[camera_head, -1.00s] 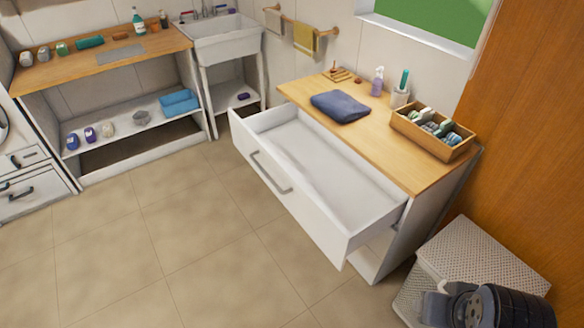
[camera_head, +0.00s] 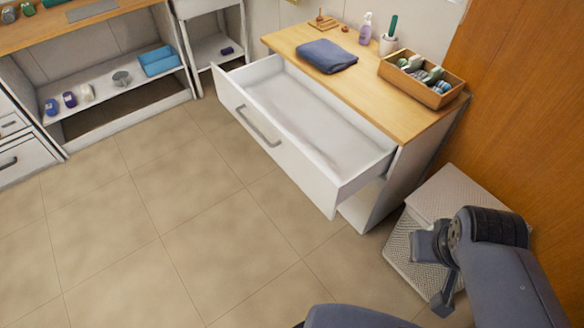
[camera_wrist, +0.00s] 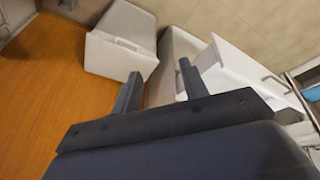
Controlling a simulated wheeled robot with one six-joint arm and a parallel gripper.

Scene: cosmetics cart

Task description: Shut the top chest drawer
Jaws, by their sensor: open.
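The top chest drawer (camera_head: 280,135) is pulled far out of the white chest (camera_head: 400,170) and looks empty inside. Its front carries a grey bar handle (camera_head: 257,126). In the wrist view, the drawer (camera_wrist: 215,72) shows beyond my fingers, with the handle (camera_wrist: 275,82) farther right. My gripper (camera_wrist: 160,85) has its two fingers apart with nothing between them. It is apart from the drawer. In the head view my arm is at the lower right, and the fingertips are not clearly visible there.
A white woven hamper (camera_head: 445,195) stands right of the chest, close to my arm. The wooden top holds a folded blue towel (camera_head: 327,56), a wooden box (camera_head: 421,80) of items and a purple bottle (camera_head: 366,28). Tiled floor (camera_head: 150,230) before the drawer is clear. A shelf unit (camera_head: 120,95) stands left.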

